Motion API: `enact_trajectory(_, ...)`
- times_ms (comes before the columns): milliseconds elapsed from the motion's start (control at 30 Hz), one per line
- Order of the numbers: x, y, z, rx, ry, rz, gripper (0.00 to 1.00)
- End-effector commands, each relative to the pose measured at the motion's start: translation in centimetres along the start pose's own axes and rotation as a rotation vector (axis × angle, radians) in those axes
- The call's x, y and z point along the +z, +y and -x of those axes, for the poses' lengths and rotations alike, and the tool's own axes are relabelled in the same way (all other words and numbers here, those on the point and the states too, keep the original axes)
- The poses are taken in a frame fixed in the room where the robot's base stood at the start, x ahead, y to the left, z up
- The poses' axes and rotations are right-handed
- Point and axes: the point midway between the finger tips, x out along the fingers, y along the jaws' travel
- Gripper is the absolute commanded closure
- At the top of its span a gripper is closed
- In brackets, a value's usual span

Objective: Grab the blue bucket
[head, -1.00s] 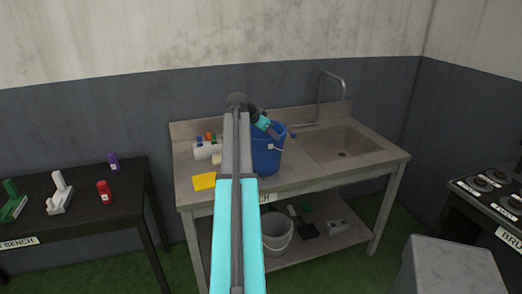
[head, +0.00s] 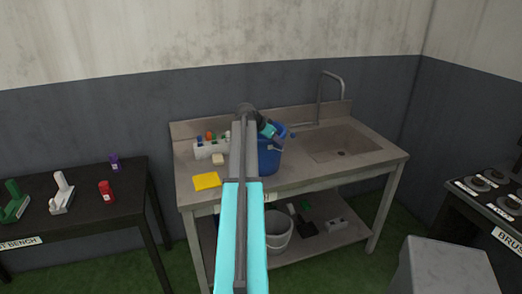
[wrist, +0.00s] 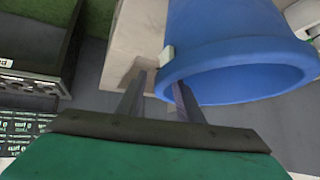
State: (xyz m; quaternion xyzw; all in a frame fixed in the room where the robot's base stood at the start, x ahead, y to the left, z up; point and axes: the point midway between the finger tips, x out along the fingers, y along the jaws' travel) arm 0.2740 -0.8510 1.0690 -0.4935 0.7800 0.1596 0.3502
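The blue bucket (head: 268,160) stands upright on the sink bench, left of the basin, partly hidden by my arm. In the wrist view the bucket (wrist: 240,35) fills the upper right, with its rim and a pale handle lug close to my fingers. My gripper (wrist: 160,88) is open, with a clear gap between its fingers. The left finger is outside the bucket; the right fingertip overlaps the bucket's mouth and appears to be inside the rim. In the head view my gripper (head: 272,134) is at the bucket's top, its fingertips hard to make out.
The bench (head: 300,178) also holds a yellow cloth (head: 207,181), a beige block (head: 218,159) and a white caddy (head: 211,149) left of my arm. A tall faucet (head: 320,98) rises behind the basin (head: 343,146). A grey bucket (head: 278,236) sits on the lower shelf.

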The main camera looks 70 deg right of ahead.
Motion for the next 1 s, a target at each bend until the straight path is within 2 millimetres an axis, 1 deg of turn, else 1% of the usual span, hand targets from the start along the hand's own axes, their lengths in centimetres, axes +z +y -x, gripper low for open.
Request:
enact_trajectory(267,0.01,-0.01,0.03,0.0,0.0,0.0,0.67)
enact_trajectory(467,0.02,-0.02,0.04,0.0,0.0,0.0,0.99)
enact_trajectory(500,0.02,-0.02,0.04,0.0,0.0,0.0,1.0)
enact_trajectory(1000,0.05,-0.01,0.05,0.001,0.0,0.002,1.0)
